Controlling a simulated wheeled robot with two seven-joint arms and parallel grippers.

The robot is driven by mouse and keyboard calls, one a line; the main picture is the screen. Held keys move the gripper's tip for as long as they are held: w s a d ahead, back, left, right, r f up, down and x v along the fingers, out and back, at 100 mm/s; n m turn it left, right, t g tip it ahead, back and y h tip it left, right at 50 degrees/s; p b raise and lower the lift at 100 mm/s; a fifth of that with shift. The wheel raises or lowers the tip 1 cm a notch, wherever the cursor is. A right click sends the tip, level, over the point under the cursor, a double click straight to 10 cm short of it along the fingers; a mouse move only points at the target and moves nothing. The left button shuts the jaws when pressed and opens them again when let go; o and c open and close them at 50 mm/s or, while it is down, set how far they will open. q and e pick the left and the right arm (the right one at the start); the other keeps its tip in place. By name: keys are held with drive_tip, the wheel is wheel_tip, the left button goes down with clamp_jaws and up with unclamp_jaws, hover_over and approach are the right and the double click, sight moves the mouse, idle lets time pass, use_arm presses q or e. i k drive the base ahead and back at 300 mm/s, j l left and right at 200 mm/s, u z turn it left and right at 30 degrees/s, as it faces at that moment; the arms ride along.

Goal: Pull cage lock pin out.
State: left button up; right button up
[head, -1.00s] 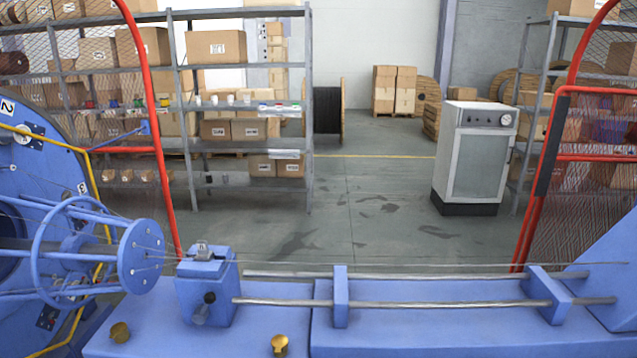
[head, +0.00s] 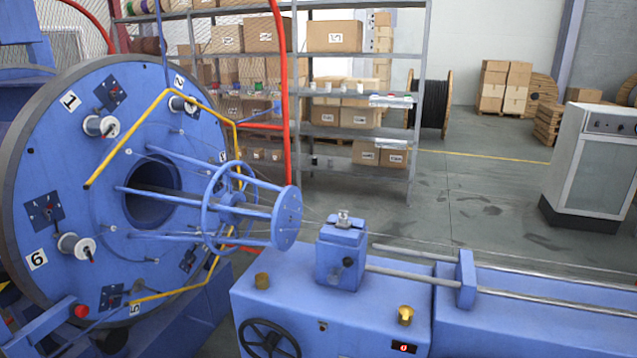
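The large blue cage disc (head: 60,130) of the strander fills the left of the head view, with numbered plates and several wire spools on its face. A red round knob (head: 82,311) sits on a blue block at the disc's lower left edge. It may be the cage lock pin, but I cannot tell for sure. Whether it is engaged in the disc is not visible. Neither of my grippers is in view.
A blue machine bed (head: 330,318) with a black handwheel (head: 269,340) and two brass knobs stands at front centre. A blue die block (head: 341,258) is on it. A yellow bent bar (head: 125,138) crosses before the disc. Open floor (head: 470,215) lies behind.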

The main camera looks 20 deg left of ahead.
sight(82, 312)
drive_tip(key=k+j, duration=0.15)
drive_tip(key=j, duration=0.2)
drive_tip(key=k+j, duration=0.15)
drive_tip(key=j, duration=0.25)
drive_tip(key=k+j+u, duration=0.1)
drive_tip(key=j, duration=0.25)
drive_tip(key=k+j, duration=0.2)
drive_tip(key=j, duration=0.2)
drive_tip(key=k+j, duration=0.15)
drive_tip(key=j, duration=0.2)
drive_tip(key=k+j, duration=0.15)
drive_tip(key=j, duration=0.25)
drive_tip(key=k+j+u, duration=0.1)
drive_tip(key=j, duration=0.3)
drive_tip(key=j+u, duration=0.15)
drive_tip(key=j, duration=2.45)
drive_tip(key=k, duration=0.05)
